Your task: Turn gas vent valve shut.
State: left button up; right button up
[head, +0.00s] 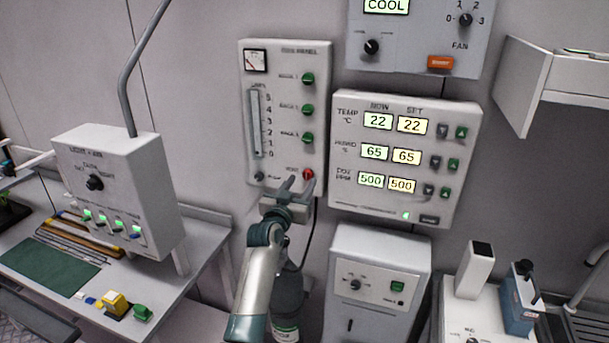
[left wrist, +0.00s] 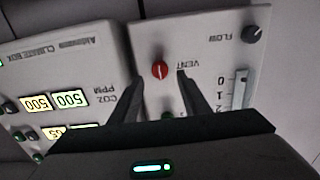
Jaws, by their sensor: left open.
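The gas panel (head: 285,60) hangs on the wall in the head view, with a flow gauge at its left and green knobs down its right. The red vent valve knob (head: 307,174) is at its lower right. The same red knob (left wrist: 159,69) shows in the left wrist view beside the word VENT, upside down there. My left gripper (head: 297,186) is open just in front of the panel's lower edge. In the left wrist view its two fingers (left wrist: 160,92) stand apart with the red knob between them in the picture; contact cannot be told. My right gripper is not in view.
The climate box (head: 400,205) with lit number displays is close to the right of the panel. A dark knob marked FLOW (left wrist: 252,35) sits beside the vent knob. A white cabinet (head: 375,255) stands below, and a light box (head: 120,190) stands at the left.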

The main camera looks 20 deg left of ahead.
aim_at(307, 175)
pick_arm(q)
jog(key=shift+w+p, duration=0.45)
jog(key=shift+w, duration=1.45)
jog(key=c, duration=1)
